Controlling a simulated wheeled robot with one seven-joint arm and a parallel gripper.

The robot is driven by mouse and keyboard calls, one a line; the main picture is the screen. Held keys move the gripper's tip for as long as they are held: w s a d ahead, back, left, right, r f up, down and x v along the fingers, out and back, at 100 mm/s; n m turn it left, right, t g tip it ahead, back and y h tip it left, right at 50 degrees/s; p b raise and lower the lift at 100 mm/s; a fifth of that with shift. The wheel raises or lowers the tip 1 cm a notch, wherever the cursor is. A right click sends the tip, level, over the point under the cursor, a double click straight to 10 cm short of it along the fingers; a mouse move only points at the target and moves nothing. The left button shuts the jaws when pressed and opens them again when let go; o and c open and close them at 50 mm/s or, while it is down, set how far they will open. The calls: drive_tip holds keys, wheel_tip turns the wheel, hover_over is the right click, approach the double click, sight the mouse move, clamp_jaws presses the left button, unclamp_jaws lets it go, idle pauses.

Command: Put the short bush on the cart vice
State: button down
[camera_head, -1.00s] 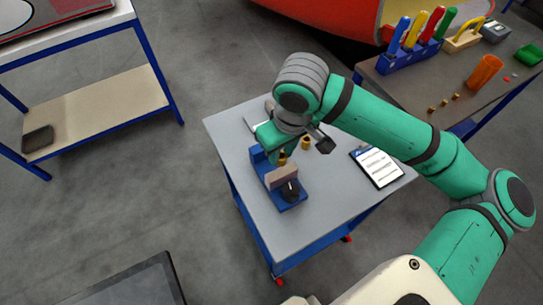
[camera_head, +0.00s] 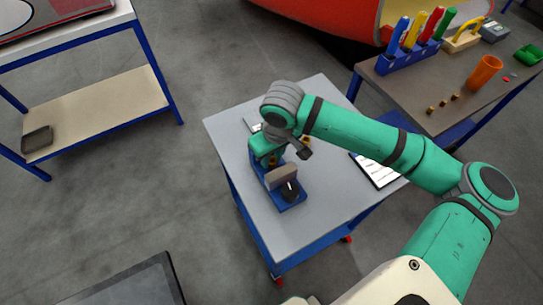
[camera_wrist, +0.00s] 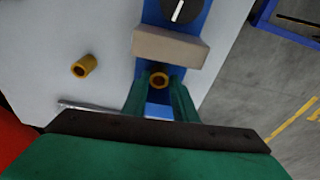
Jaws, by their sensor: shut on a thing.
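My gripper (camera_wrist: 158,98) is shut on a brass bush (camera_wrist: 159,81), seen nearly end-on between the green fingers; its length is hard to judge. The blue cart vice (camera_head: 289,202) stands on the grey cart, with a beige jaw block (camera_wrist: 170,47) and a dark knob (camera_wrist: 181,9). The held bush is beside the beige jaw, over the vice's blue bed; I cannot tell whether it touches the bed. In the head view my gripper (camera_head: 271,160) is at the vice, partly hidden by my wrist. A second brass bush (camera_wrist: 83,66) sits apart on the cart top.
The grey cart top (camera_head: 310,225) is clear in front of the vice. A clipboard (camera_head: 377,172) lies to the right, partly behind my arm. A side table (camera_head: 400,92) at the back right holds several small brass pieces, an orange cup (camera_head: 485,73) and a tool rack (camera_head: 408,59).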

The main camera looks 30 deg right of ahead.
drive_tip(key=shift+f, duration=0.15)
drive_tip(key=c, duration=1.4)
unclamp_jaws()
drive_tip(key=shift+c, duration=0.2)
drive_tip(key=shift+w, duration=0.1)
wheel_tip(320, 180, up, 12)
drive_tip(key=s, duration=0.1)
drive_tip(key=shift+s, duration=0.4)
